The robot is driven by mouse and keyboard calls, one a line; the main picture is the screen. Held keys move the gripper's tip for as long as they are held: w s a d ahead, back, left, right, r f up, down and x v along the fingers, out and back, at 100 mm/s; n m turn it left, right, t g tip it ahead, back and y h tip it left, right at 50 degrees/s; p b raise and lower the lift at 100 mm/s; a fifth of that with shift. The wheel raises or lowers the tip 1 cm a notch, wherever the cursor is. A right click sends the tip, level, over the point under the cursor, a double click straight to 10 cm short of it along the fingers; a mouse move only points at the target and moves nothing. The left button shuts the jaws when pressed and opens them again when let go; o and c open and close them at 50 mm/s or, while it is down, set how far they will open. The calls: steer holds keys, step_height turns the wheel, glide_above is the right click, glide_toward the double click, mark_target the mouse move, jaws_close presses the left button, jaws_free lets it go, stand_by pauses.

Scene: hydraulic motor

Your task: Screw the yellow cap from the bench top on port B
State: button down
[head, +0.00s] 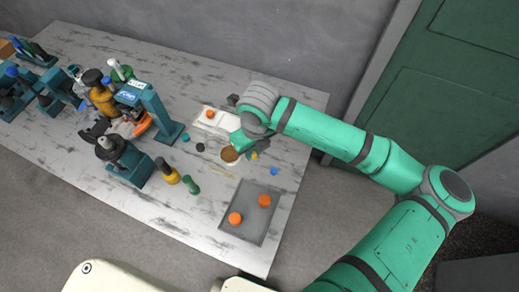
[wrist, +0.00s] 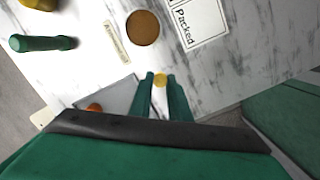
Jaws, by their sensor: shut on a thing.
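The yellow cap (wrist: 160,79) is between the two fingertips of my gripper (wrist: 161,77) in the wrist view, and the fingers are shut on it. In the head view the yellow cap (head: 254,155) shows as a small spot at my gripper (head: 252,152), over the right part of the bench top (head: 305,130). I cannot tell whether the cap touches the bench. A motor-like assembly (head: 103,98), with brown and orange parts, stands by a teal stand (head: 160,112) on the left half. The stand's labels are too small to read, and I cannot make out port B.
A grey tray (head: 250,212) with orange caps lies at the front right. A white "Packed" area (wrist: 200,20) and a brown disc (wrist: 142,28) are near my gripper. A blue cap (head: 274,171), a black cap (head: 200,147) and a green-handled tool (head: 190,185) lie on the bench.

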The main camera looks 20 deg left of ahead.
steer(key=s+a+r, duration=0.3)
steer(key=s+r, duration=0.2)
steer(key=s, duration=0.4)
steer(key=shift+s+r, duration=0.2)
steer(key=shift+s, duration=0.15)
